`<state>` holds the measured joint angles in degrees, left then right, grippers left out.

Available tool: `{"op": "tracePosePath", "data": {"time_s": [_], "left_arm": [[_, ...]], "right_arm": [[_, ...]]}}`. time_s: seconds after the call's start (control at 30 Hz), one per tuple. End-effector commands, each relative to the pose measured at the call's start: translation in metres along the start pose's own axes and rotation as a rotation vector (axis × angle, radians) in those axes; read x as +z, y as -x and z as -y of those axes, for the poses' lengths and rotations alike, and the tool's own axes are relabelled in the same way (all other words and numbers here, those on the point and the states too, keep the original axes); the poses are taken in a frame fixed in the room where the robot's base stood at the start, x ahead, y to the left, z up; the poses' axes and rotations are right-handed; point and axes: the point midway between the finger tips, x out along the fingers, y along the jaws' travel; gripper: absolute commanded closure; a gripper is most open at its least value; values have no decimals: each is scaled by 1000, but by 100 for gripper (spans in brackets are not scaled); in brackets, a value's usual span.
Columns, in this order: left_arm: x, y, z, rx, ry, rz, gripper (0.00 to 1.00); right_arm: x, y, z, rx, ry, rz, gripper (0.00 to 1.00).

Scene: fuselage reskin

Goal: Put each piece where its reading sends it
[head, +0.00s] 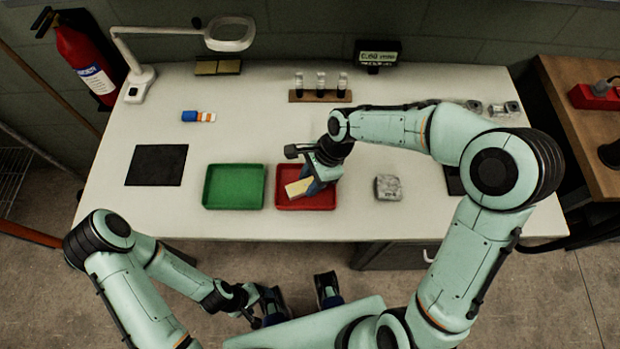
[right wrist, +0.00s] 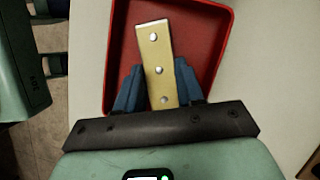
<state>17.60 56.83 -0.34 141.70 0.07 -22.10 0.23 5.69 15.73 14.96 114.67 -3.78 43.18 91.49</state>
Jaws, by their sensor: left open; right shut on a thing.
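The green tray (head: 234,187) stands to the left and looks empty. A small display (head: 377,56) at the back shows a reading in mm, too small to read surely. My left gripper (head: 300,293) is open and empty in front of the table.
A grey block (head: 388,188) lies right of the red tray. A black mat (head: 156,165) lies at left; another dark patch is partly behind my right arm. A vial rack (head: 320,96), magnifier lamp (head: 140,84) and blue-orange item (head: 198,116) stand further back.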

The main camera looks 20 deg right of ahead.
Motion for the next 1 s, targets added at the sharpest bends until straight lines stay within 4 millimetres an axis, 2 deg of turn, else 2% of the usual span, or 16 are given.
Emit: {"op": "tracePosePath", "data": {"time_s": [0.3, 0.33, 0.4, 0.77, 0.87, 1.0], "left_arm": [[0, -2, 1, 0, 0, 0, 23], [0, -2, 1, 0, 0, 1, 23], [0, -2, 1, 0, 0, 0, 23], [0, 1, 0, 0, 0, -1, 23], [0, 2, -1, 0, 0, -1, 23], [-1, 6, -3, 1, -1, -2, 23]], "right_arm": [[-1, -3, 0, 0, 1, 0, 93], [-1, -3, 0, 0, 1, 0, 59], [-1, -2, 0, 0, 1, 0, 37], [1, 2, 0, -1, 0, 0, 37], [1, 14, 1, -5, 0, -1, 37], [1, 42, 2, -7, 0, -1, 37]]}}
